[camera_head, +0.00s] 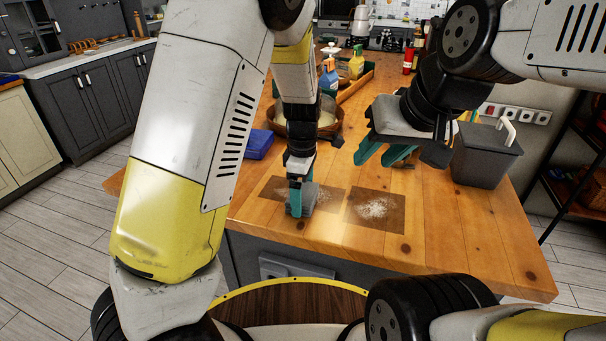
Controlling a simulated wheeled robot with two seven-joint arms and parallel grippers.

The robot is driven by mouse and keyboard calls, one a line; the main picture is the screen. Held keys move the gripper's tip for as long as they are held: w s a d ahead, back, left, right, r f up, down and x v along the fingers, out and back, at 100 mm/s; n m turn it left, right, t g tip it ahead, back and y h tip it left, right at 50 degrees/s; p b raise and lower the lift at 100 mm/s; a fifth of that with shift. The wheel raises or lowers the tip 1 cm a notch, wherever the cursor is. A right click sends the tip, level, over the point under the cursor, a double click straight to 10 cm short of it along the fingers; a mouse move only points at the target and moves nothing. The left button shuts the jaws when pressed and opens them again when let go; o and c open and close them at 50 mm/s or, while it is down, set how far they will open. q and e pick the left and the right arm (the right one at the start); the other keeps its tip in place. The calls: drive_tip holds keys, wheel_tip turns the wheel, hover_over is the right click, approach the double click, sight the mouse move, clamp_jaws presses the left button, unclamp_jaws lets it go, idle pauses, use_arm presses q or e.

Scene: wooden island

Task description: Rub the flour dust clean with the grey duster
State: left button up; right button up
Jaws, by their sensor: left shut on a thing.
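My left gripper (299,202) points down at the wooden island top (445,225). It is shut on the grey duster (309,196), which is partly hidden by the teal fingers. The duster is low over a dark brown patch, at or close to its surface. Pale flour dust (324,194) shows on this patch beside the duster. A second dark patch to the right carries a brighter pile of white flour dust (376,209). My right gripper (383,157) is open and empty, with its teal fingers apart, above the island behind the right patch.
A grey bin (484,157) stands on the island at the right. A blue block (259,144) lies at the left edge, near a round brown container (264,118). A blue spray bottle (329,77) and a yellow bottle (356,63) stand farther back. The front right top is clear.

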use_arm(q)
drive_tip(key=shift+s, duration=0.1)
drive_tip(key=shift+s+d, duration=0.2)
drive_tip(key=shift+d, duration=0.4)
drive_tip(key=shift+s+d, duration=0.2)
drive_tip(key=shift+d, duration=0.35)
drive_tip(key=shift+w, duration=0.1)
drive_tip(key=shift+w+d, duration=0.4)
drive_tip(key=shift+w, duration=0.75)
drive_tip(key=shift+w+d, duration=0.45)
drive_tip(key=shift+w, duration=0.75)
drive_tip(key=shift+w+d, duration=0.4)
drive_tip(key=shift+w, duration=0.75)
drive_tip(key=shift+r, duration=3.05)
